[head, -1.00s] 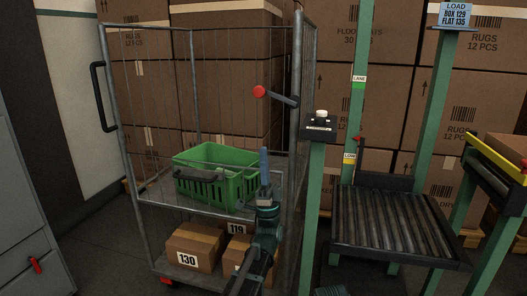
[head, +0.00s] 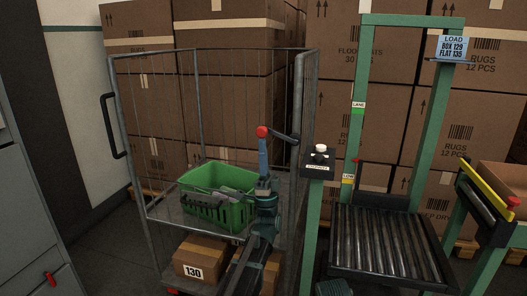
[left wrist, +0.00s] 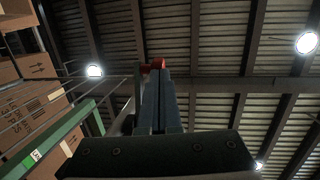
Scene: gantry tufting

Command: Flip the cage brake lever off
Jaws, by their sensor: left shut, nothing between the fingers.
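The cage brake lever (head: 281,134) is a dark arm with a red knob (head: 262,131), reaching left from the roll cage's right post. My left gripper (head: 263,139) points up, its blue fingers closed together with nothing held. Its fingertips are right under the red knob, touching it or very close; I cannot tell which. In the left wrist view the red knob (left wrist: 153,66) shows just past the fingertips (left wrist: 158,74), partly hidden by them. My right gripper's fingers do not show.
The wire roll cage (head: 117,110) holds a green crate (head: 215,178) on its shelf and a carton (head: 200,258) below. A green post with a button box (head: 318,163) stands close right of the lever. A roller conveyor (head: 385,240) lies further right. Stacked cartons fill the back.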

